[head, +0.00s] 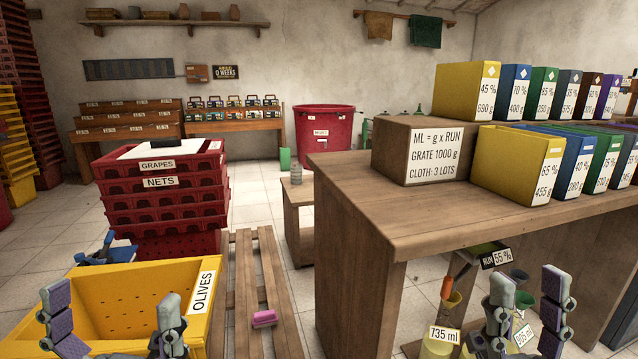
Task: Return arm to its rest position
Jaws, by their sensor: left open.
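My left gripper (112,322) is at the bottom left with its two fingers wide apart and nothing between them. It appears in front of the yellow crate labelled OLIVES (203,294), overlapping its near side. My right gripper (528,310) is at the bottom right, fingers upright and apart, holding nothing that I can see. Behind it are glass vessels and a label partly hidden by its fingers. Most of both arms is out of view below.
A wooden bench (352,215) bearing coloured boxes and a sign block (390,150) fills the right. Red stacked crates (168,208) stand behind the yellow crate. A pink block (263,318) lies on the wooden pallet (245,280). A jar labelled 735 ml (440,349) stands under the bench.

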